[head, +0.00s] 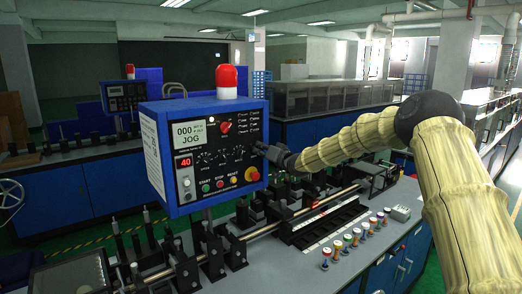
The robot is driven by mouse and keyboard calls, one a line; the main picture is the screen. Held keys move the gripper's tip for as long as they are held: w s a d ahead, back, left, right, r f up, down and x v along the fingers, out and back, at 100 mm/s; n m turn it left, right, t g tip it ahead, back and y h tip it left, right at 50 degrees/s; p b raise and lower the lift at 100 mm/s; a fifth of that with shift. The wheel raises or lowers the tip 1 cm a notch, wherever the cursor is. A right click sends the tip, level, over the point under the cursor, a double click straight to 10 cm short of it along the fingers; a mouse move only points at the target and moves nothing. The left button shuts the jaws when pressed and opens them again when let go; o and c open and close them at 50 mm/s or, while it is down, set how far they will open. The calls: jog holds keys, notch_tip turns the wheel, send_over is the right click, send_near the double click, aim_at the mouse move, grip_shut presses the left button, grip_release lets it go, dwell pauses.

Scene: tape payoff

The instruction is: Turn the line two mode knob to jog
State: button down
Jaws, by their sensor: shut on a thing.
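A blue control box (152,165) with a black front panel (212,184) stands at the left of the middle. My gripper (259,148) reaches in from the right to the right edge of the panel and is shut on a knob there. The fingers hide that knob, so its pointer and label cannot be read. More dials (205,157) sit to the left of the fingers on the same row.
A red beacon (227,77) tops the box. Below are a bench with rods and clamps (215,250) and several coloured spools (337,246). A second control box (125,95) stands behind.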

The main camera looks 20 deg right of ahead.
dwell(0.3)
jog(key=c, duration=1.5)
grip_release()
jog(key=shift+d, duration=0.1)
jog(key=v, duration=1.2)
jog(key=shift+d, duration=0.15)
